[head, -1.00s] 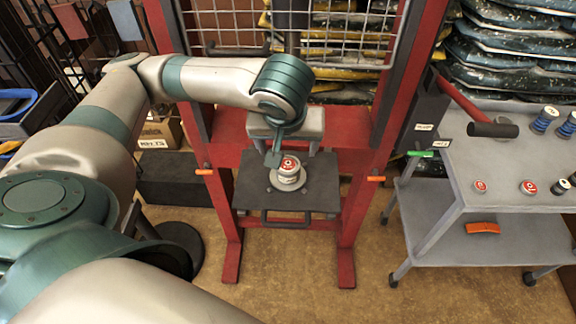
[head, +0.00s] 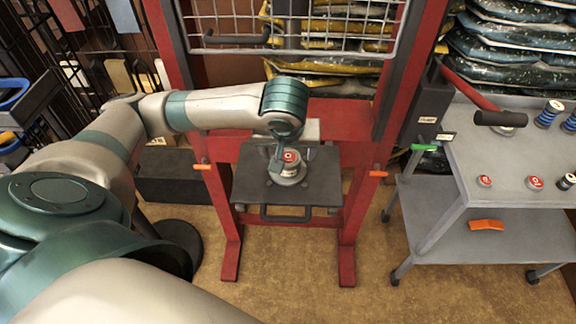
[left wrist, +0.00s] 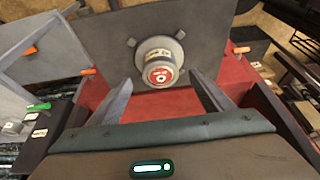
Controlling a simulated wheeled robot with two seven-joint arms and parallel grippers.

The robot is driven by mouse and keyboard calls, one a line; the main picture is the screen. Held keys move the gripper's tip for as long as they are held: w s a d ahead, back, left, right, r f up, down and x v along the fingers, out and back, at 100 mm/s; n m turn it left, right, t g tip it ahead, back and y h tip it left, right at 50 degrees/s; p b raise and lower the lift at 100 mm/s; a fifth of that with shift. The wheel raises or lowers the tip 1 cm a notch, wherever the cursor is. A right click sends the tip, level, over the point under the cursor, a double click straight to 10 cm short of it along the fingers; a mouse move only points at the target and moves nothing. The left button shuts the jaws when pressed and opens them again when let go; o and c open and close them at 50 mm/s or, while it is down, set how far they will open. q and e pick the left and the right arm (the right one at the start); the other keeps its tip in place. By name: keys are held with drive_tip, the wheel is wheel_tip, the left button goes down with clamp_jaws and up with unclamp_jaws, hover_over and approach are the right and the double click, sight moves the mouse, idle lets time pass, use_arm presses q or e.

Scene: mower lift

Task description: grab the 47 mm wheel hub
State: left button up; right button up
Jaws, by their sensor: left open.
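A pale round wheel hub with a red and white label (head: 289,169) sits on a dark plate (head: 250,188) in the red press frame. It also shows in the left wrist view (left wrist: 160,62), on a grey round base. The size on its label is too small to read. My left gripper (head: 279,158) is at the hub, its wrist just behind and above it. In the left wrist view my left gripper (left wrist: 164,92) is open, with one finger on each side below the hub; nothing is between the fingertips. My right gripper is not in view.
The red press frame (head: 229,235) has uprights on both sides and a wire guard (head: 300,25) above. A grey cart (head: 480,165) at the right carries small red-topped pieces (head: 535,183), blue springs and a hammer (head: 498,119). Orange tabs mark the frame's sides.

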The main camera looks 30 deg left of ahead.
sight(288, 157)
use_arm(q)
drive_tip(key=shift+w+a+f, duration=0.2)
drive_tip(key=shift+f, duration=0.35)
drive_tip(key=shift+p+x, duration=0.65)
drive_tip(key=shift+x, duration=1.3)
drive_tip(key=shift+w, duration=0.1)
drive_tip(key=c, duration=1.8)
drive_tip(key=shift+r, duration=0.15)
drive_tip(key=shift+c, duration=0.2)
